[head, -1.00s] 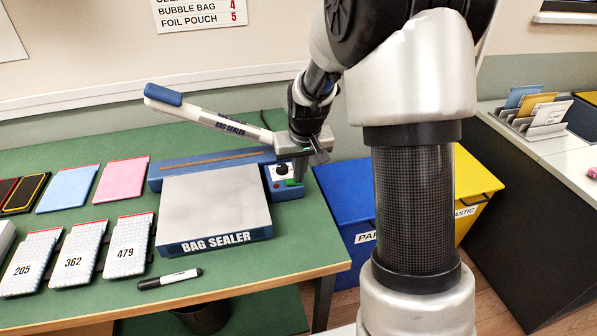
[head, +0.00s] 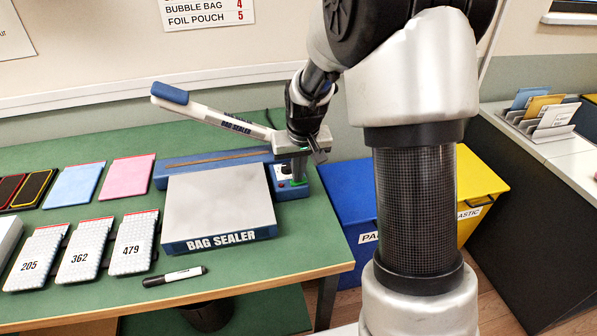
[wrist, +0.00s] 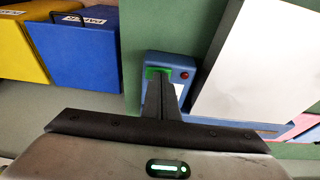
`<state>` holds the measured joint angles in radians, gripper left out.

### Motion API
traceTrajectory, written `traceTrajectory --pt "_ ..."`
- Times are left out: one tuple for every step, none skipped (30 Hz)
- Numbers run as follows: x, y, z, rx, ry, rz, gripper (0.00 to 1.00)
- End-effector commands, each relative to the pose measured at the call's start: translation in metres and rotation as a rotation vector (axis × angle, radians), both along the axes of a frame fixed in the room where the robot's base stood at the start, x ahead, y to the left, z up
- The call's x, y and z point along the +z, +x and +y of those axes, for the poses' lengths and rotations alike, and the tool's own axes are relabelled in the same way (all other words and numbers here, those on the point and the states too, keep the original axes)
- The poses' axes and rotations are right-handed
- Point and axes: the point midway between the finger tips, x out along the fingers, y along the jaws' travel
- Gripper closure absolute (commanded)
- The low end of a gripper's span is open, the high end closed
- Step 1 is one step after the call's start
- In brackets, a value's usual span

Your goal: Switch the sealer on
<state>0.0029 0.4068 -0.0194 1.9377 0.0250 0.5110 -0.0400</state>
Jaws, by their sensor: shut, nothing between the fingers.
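The bag sealer (head: 220,207) stands on the green bench, with a blue body, a grey platform and its lever arm (head: 215,112) raised. The control panel at its right end has a green switch (wrist: 153,72) and a red lamp (wrist: 185,75). My gripper (head: 299,174) is shut and empty, pointing down over this panel. In the wrist view its fingertips (wrist: 160,82) overlap the lower edge of the green switch. I cannot tell whether they touch it.
Blue (head: 335,205) and yellow (head: 478,190) bins stand right of the bench. Numbered bubble-wrapped packs (head: 84,250), coloured pouches (head: 127,177) and a marker (head: 175,276) lie to the left and in front. The raised lever is close to my gripper's left side.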

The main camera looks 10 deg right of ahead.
Motion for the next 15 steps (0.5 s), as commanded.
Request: traceTrajectory --pt "0.008 0.001 0.0 0.0 0.0 -0.002 1.0" --pt "0.013 0.001 0.0 0.0 0.0 -0.002 1.0" --pt "0.02 0.002 0.0 0.0 0.0 -0.003 1.0" --pt "0.026 0.003 0.001 0.0 0.0 -0.003 1.0" --pt "0.033 0.004 0.001 0.0 0.0 -0.004 1.0" --pt "0.042 0.005 0.001 0.0 0.0 -0.003 1.0" --pt "0.05 0.005 0.002 0.0 0.001 -0.002 1.0" --pt "0.051 0.003 0.002 0.0 0.001 -0.004 1.0" --pt "0.059 0.0 0.003 0.0 0.001 -0.005 1.0" --pt "0.066 -0.002 0.004 0.0 0.001 -0.006 1.0" --pt "0.073 -0.004 0.005 0.001 0.001 -0.006 1.0" --pt "0.081 -0.007 0.006 0.001 0.001 -0.005 1.0" --pt "0.087 -0.009 0.006 0.001 0.001 -0.005 1.0" --pt "0.094 -0.011 0.007 0.001 0.001 -0.005 1.0" --pt "0.101 -0.013 0.008 0.001 0.001 -0.005 1.0"
